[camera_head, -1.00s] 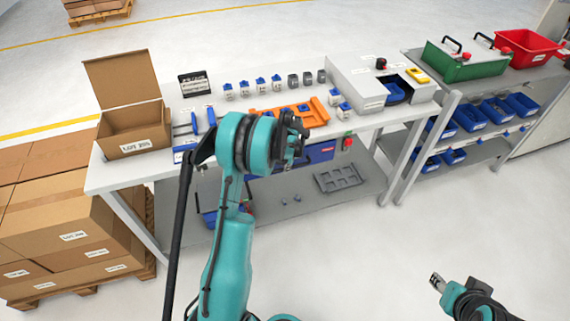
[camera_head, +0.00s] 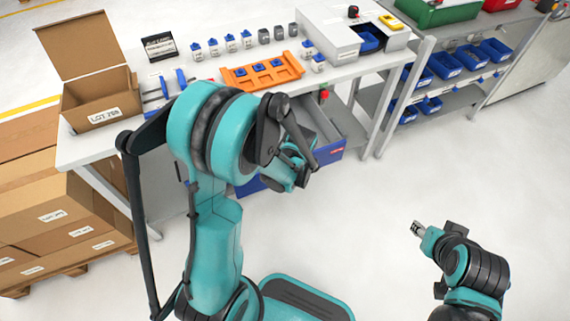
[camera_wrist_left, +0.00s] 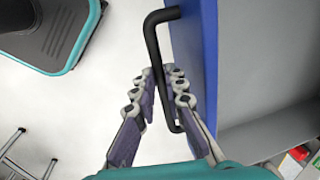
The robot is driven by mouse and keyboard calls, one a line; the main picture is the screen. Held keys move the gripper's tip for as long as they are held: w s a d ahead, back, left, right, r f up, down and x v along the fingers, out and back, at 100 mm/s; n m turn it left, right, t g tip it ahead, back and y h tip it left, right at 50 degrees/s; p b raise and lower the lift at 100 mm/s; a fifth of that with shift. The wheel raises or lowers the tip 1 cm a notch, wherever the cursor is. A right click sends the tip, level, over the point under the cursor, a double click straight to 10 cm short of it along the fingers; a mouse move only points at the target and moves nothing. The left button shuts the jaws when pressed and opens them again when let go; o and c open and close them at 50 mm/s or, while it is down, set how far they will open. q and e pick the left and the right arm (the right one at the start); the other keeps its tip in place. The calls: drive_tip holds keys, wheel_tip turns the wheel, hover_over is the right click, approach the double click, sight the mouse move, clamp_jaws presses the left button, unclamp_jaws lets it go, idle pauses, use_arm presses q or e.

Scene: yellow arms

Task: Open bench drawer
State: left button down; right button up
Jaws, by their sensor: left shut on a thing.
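The bench drawer (camera_head: 330,152) has a blue front and stands pulled out from under the bench top, its grey inside (camera_head: 345,122) showing. Much of its front is hidden behind my left arm in the head view. In the left wrist view, the blue front (camera_wrist_left: 194,45) carries a black bar handle (camera_wrist_left: 153,45). My left gripper (camera_wrist_left: 161,84) has its fingers on either side of this handle and is shut on it; in the head view the gripper (camera_head: 300,178) is at the drawer front. My right gripper (camera_head: 417,229) is at the lower right, away from the bench, too small to read.
The bench top (camera_head: 215,110) holds an open cardboard box (camera_head: 98,105), an orange tray (camera_head: 262,74) and several small parts. Stacked cartons (camera_head: 55,215) stand at left. A shelf with blue bins (camera_head: 445,66) stands at right. The floor before the drawer is clear.

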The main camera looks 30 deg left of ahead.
use_arm(q)
drive_tip(key=shift+s+d, duration=0.4)
drive_tip(key=shift+d, duration=0.15)
drive_tip(key=c, duration=1.9)
unclamp_jaws()
drive_tip(key=shift+o, duration=0.2)
drive_tip(key=shift+r, duration=0.1)
wheel_tip(320, 180, up, 12)
drive_tip(key=s+d, duration=0.1)
drive_tip(key=shift+s+d+f, duration=0.2)
drive_tip(key=shift+d, duration=0.15)
drive_tip(key=s+r+n+t+h, duration=0.1)
drive_tip(key=s+r+n+t, duration=0.4)
drive_tip(key=s+r+n, duration=0.2)
drive_tip(key=shift+s+d+n+t+h, duration=0.25)
drive_tip(key=shift+s+n+t, duration=0.2)
drive_tip(key=shift+s, duration=0.25)
